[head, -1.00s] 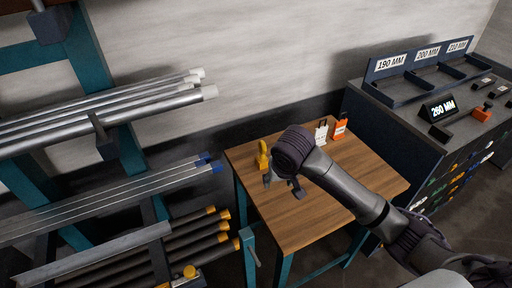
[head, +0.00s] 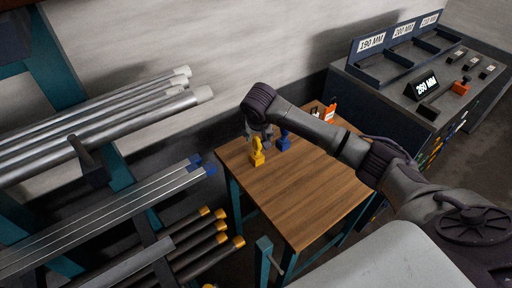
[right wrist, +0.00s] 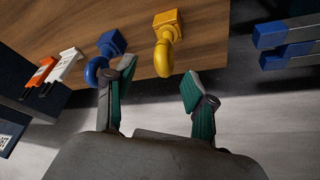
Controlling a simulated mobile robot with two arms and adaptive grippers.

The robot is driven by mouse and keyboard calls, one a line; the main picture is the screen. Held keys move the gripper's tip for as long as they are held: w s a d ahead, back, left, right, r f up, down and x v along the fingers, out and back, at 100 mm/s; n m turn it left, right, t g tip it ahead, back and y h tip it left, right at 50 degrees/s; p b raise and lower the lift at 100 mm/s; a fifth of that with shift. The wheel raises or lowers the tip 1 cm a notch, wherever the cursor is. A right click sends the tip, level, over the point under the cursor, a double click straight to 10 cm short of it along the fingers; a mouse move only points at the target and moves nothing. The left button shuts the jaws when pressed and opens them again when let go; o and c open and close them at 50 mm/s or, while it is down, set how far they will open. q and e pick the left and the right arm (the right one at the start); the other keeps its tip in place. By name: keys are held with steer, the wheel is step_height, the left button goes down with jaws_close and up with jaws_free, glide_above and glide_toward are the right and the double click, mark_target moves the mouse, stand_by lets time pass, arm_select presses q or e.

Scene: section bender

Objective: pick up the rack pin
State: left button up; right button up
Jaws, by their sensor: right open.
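A yellow hook-shaped pin (head: 257,154) stands on a square base near the far left edge of the wooden table. A blue pin of similar shape (head: 284,140) stands to its right. Both show in the right wrist view, the yellow pin (right wrist: 166,42) and the blue pin (right wrist: 106,55). I cannot tell which is the rack pin. My right gripper (head: 259,134) is just behind the yellow pin, partly hidden under the wrist. In the right wrist view its fingers (right wrist: 158,84) are apart and empty, near the curved ends of the pins. My left gripper is not in view.
White and orange tags (head: 329,112) stand on the far right of the table (head: 295,195). Racks with metal tubes (head: 110,205) fill the left. A dark cabinet (head: 375,105) with labelled trays stands at the right. The front of the table is clear.

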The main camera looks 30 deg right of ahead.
mark_target(257, 139)
steer(key=shift+p+x, duration=0.4)
steer(key=shift+x, duration=0.35)
steer(key=x, duration=0.2)
steer(key=shift+w+a+f, duration=0.1)
steer(key=shift+w+f, duration=0.15)
steer(key=shift+w, duration=0.05)
steer(key=shift+w+f, duration=0.15)
steer(key=shift+f, duration=0.3)
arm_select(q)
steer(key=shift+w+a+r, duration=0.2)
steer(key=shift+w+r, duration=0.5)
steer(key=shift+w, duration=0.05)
arm_select(e)
jaws_close()
